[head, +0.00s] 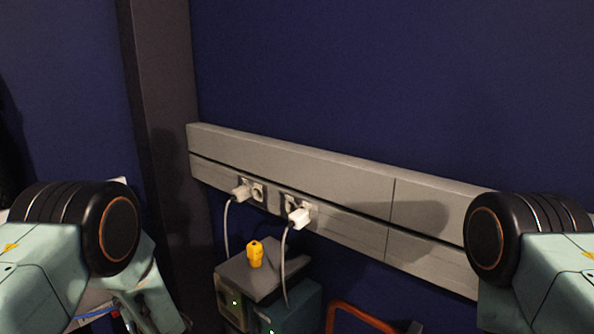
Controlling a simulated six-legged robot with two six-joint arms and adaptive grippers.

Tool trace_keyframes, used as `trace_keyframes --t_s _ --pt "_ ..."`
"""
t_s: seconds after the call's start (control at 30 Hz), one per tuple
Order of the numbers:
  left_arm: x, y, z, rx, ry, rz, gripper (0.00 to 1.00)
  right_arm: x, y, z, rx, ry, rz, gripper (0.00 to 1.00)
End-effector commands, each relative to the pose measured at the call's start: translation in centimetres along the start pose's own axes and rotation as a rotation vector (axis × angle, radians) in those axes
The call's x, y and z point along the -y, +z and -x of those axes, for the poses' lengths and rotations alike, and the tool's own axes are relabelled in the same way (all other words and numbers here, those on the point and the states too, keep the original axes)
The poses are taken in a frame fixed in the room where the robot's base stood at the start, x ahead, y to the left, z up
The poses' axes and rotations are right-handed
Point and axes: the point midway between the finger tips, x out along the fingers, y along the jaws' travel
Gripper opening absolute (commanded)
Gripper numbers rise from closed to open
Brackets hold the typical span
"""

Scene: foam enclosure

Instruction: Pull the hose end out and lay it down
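I cannot make out a clear hose end. Two pale plugs sit in sockets on the grey wall trunking: the left plug (241,192) and the right plug (299,218). A thin grey cable (227,228) hangs from the left plug, and another cable (285,262) hangs from the right plug. A small yellow piece (255,254) stands upright on a dark grey top below the left plug. An orange-red bent tube or handle shows at the bottom edge (360,315), cut off by the frame. Only my arm links show at both sides; neither gripper is in view.
The grey trunking (330,185) runs along a dark blue wall. Below it stand a dark grey-topped box (262,275) and a teal box (297,307) with small green lights. A dark vertical post (165,110) rises at left. Open space lies between my arms.

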Motion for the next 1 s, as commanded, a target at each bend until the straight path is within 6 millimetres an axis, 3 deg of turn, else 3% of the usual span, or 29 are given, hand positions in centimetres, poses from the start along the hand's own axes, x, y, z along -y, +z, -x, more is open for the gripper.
trace_keyframes --t_s 1.0 --pt "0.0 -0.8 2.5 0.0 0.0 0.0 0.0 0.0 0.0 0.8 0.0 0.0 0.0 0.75"
